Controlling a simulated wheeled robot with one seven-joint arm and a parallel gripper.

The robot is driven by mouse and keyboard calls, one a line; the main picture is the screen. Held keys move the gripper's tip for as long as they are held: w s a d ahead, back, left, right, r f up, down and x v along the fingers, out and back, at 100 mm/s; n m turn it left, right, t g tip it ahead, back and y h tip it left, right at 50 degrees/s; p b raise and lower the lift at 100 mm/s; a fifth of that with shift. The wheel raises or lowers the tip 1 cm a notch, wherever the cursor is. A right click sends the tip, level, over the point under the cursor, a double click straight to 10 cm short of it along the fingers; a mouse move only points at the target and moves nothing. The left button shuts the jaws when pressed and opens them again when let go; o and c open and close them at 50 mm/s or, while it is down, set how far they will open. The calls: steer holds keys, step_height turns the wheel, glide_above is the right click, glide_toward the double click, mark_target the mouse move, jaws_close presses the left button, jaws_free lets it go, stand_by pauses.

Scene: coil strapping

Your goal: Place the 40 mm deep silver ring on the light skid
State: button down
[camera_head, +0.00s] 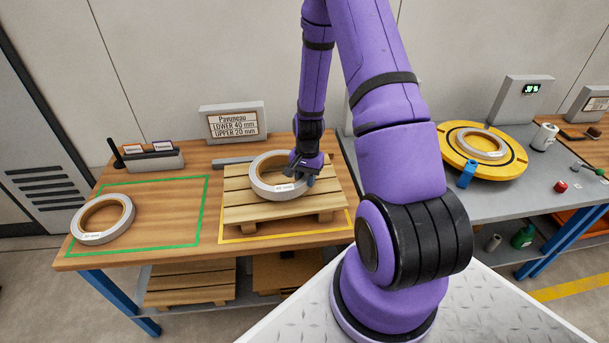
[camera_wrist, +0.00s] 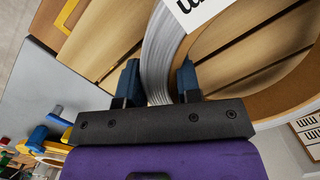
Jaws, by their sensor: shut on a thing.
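A silver ring (camera_head: 267,190) with a brown inner lining and a white label lies on, or just above, the light wooden skid (camera_head: 240,212); I cannot tell whether it touches the slats. My gripper (camera_head: 303,176) is at the ring's right side, one finger inside and one outside. In the wrist view my gripper (camera_wrist: 158,82) is shut on the wall of the silver ring (camera_wrist: 157,60), with skid slats (camera_wrist: 110,30) below. Another silver ring (camera_head: 87,236) with a label lies at the left of the bench, partly over the green outline.
A sign (camera_head: 233,122) reads lower 40 mm, upper 20 mm. A green outline (camera_head: 196,222) surrounds mostly clear bench at left. A yellow turntable (camera_head: 510,165) holds another ring (camera_head: 483,148) on the grey table, beside a blue item (camera_head: 467,174).

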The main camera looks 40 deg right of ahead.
steer(key=shift+f, duration=1.2)
steer(key=c, duration=0.8)
jaws_free()
steer(key=shift+f, duration=0.15)
